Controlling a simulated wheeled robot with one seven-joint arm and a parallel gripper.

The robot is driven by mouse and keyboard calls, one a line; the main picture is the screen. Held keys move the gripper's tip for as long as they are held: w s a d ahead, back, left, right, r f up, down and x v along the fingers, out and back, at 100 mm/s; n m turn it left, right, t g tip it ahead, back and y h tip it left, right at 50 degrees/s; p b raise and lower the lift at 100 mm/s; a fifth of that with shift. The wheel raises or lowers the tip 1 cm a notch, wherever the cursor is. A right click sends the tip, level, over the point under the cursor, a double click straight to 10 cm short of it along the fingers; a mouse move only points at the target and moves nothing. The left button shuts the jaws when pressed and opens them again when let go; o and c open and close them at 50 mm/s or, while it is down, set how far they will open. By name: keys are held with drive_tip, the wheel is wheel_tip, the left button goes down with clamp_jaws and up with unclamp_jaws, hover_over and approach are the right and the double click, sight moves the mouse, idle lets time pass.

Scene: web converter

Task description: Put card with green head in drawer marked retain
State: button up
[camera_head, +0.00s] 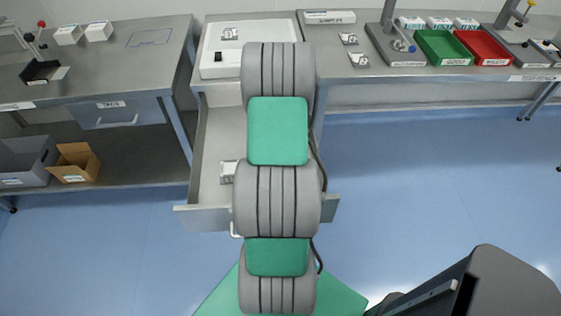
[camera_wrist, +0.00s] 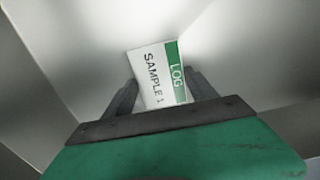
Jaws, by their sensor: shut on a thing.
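In the wrist view, a white card with a green head (camera_wrist: 158,77) reads "LOG" and "SAMPLE 1". My gripper (camera_wrist: 163,84) is shut on it, one dark finger at each side. Pale metal walls surround the card, looking like the inside of a drawer. In the head view, an open drawer (camera_head: 200,217) sticks out below the middle bench, partly behind my arm. Another small card (camera_head: 228,172) lies in it. My gripper and the held card are hidden behind my arm there. I see no readable "retain" mark on the open drawer.
The left bench has a closed drawer (camera_head: 112,116) with a small label, hard to read. A white panel (camera_head: 222,52) lies on the middle bench above the open drawer. Green (camera_head: 444,46) and red (camera_head: 485,46) trays stand on the right. The blue floor is mostly clear.

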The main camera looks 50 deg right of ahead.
drive_tip(key=shift+f, duration=0.2)
drive_tip(key=o, duration=1.3)
wheel_tip(320, 180, up, 12)
drive_tip(key=b, duration=0.1)
drive_tip(key=w+a+r+n, duration=0.5)
drive_tip(key=a+n, duration=0.1)
drive_tip(key=a, duration=0.2)
drive_tip(key=a+r+n+t, duration=0.1)
drive_tip(key=a+r+n, duration=0.1)
drive_tip(key=a+n, duration=0.5)
drive_tip(key=s+a+r+n+t, duration=0.1)
drive_tip(key=a+r+n, duration=0.1)
drive_tip(key=a+n, duration=0.5)
drive_tip(key=s+a+r+n+t, duration=0.1)
drive_tip(key=a+r+n, duration=0.1)
drive_tip(key=a+n, duration=0.6)
drive_tip(key=shift+s+a, duration=0.2)
drive_tip(key=shift+a, duration=3.1)
